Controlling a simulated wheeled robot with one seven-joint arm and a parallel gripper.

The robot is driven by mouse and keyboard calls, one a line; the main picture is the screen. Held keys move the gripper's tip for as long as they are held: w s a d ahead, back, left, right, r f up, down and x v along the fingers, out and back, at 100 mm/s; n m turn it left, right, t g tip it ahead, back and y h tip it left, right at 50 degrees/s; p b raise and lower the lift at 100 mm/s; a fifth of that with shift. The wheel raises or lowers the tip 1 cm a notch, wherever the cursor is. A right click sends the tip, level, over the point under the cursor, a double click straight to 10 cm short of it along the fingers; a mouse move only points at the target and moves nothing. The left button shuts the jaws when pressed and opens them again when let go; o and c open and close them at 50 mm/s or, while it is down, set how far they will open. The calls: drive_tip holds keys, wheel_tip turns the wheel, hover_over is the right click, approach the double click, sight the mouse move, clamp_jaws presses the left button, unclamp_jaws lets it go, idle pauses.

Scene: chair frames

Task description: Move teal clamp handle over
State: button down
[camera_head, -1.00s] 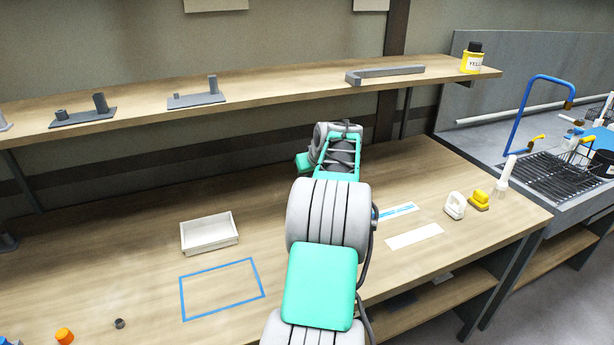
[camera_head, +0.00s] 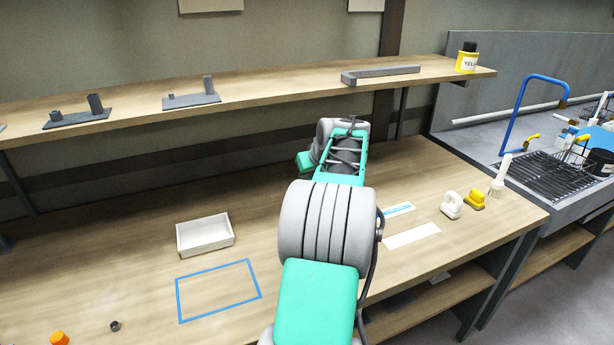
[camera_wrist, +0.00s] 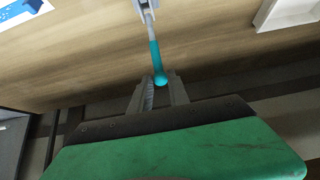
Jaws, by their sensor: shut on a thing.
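The teal clamp handle (camera_wrist: 157,62) is a slim rod with a rounded teal end, seen in the wrist view. It runs from a grey-white clamp body (camera_wrist: 146,7) at the top edge of that view. My gripper (camera_wrist: 162,80) is shut on the rounded end of the handle, with one grey finger on each side. In the head view my own arm hides the clamp, its handle and the gripper.
A white open tray (camera_head: 205,234) stands on the wooden bench, behind a blue taped rectangle (camera_head: 219,290). A white strip (camera_head: 411,236) and a blue-printed strip (camera_head: 398,209) lie to the right of my arm. A shelf (camera_head: 250,92) runs above the bench.

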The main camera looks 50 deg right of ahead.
drive_tip(key=shift+s+a+r, duration=0.25)
drive_tip(key=shift+s+a, duration=0.2)
drive_tip(key=shift+s, duration=0.45)
drive_tip(key=shift+s+a+r+b, duration=0.2)
drive_tip(key=shift+s+a+b, duration=0.15)
drive_tip(key=shift+s, duration=0.3)
drive_tip(key=shift+s+a+r+b, duration=0.2)
drive_tip(key=shift+s+a, duration=0.25)
drive_tip(key=shift+s, duration=0.15)
drive_tip(key=c, duration=2.1)
unclamp_jaws()
drive_tip(key=shift+c, duration=0.2)
drive_tip(key=o, duration=0.5)
drive_tip(key=shift+c, duration=0.2)
